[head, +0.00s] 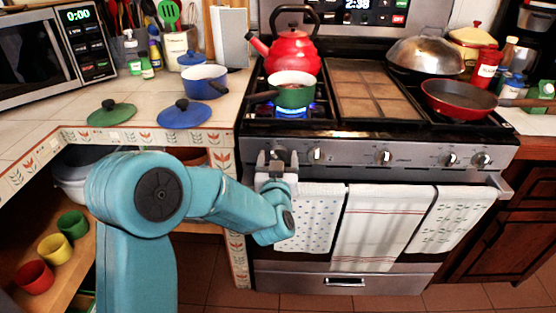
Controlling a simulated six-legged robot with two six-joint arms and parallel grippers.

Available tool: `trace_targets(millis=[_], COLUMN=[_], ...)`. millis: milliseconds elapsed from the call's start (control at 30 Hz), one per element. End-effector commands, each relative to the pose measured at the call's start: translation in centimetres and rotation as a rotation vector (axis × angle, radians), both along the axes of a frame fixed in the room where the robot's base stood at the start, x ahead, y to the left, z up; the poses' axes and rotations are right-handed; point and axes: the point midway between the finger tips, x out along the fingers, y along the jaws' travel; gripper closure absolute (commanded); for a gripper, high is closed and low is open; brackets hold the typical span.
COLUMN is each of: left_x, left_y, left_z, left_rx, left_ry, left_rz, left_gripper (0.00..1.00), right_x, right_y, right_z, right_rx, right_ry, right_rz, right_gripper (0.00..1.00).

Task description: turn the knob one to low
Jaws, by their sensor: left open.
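The stove's front panel (350,152) carries a row of several silver knobs. The leftmost knob (279,152) is partly hidden by my left gripper (277,160). That gripper is open, with its fingers pointing at the panel on either side of this knob; I cannot tell whether they touch it. A second knob (316,154) is just to the right and clear of the gripper. A blue flame (287,109) burns under the green pot (293,90) on the front left burner. My right gripper is not in view.
A red kettle (292,52) stands behind the pot. A red pan (458,98) sits at the right of the stove. White towels (383,225) hang on the oven handle below the knobs. Blue and green lids (183,115) lie on the left counter.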

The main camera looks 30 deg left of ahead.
Motion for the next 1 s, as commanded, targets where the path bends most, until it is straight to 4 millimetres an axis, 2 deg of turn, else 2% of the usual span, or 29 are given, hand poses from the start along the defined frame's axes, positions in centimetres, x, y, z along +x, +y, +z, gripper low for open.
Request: trace_targets(millis=[133,300,667,1000], left_x=[0.0,0.0,-0.1,-0.1], left_y=[0.0,0.0,0.0,0.1], left_z=[0.0,0.0,-0.2,-0.6], left_rx=[0.0,0.0,-0.036,-0.234], left_ry=[0.0,0.0,-0.023,-0.148], left_rz=[0.0,0.0,0.001,0.0], left_gripper=[0.26,0.81,0.82,0.82], right_x=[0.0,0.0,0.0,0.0], right_y=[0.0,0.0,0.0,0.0], right_z=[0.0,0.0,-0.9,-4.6], right_rx=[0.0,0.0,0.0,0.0], right_ry=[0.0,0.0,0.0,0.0], right_rz=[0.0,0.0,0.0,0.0], right_gripper=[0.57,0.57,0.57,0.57])
